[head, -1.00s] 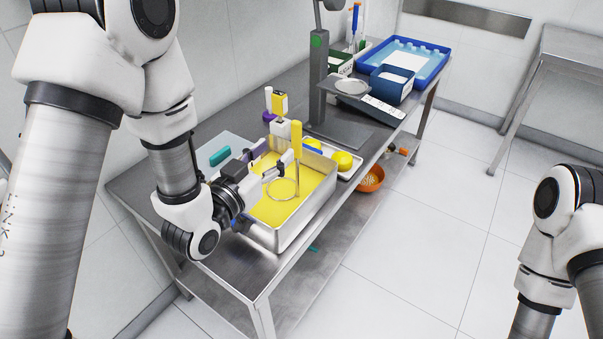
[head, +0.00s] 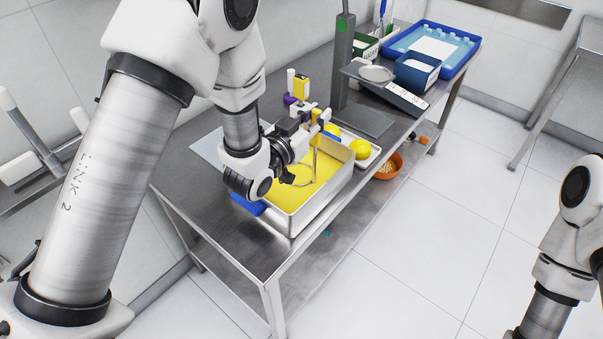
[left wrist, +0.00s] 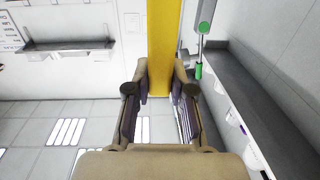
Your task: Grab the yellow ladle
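The yellow ladle (head: 316,138) has a thick upright yellow handle and a metal ring-like lower end, standing in a metal pan (head: 322,205) of yellow contents. My left gripper (head: 318,120) is at the ladle's handle, above the pan. In the left wrist view, the yellow handle (left wrist: 163,40) stands between the two fingertips of my left gripper (left wrist: 162,82). Both finger pads lie flush against its sides, so the gripper looks shut on it. My right gripper is out of view; only part of my right arm shows at the right edge.
The metal table (head: 255,245) holds a white tray with yellow balls (head: 361,149) beside the pan. A grey post (head: 342,70) stands behind. The floor at right is clear.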

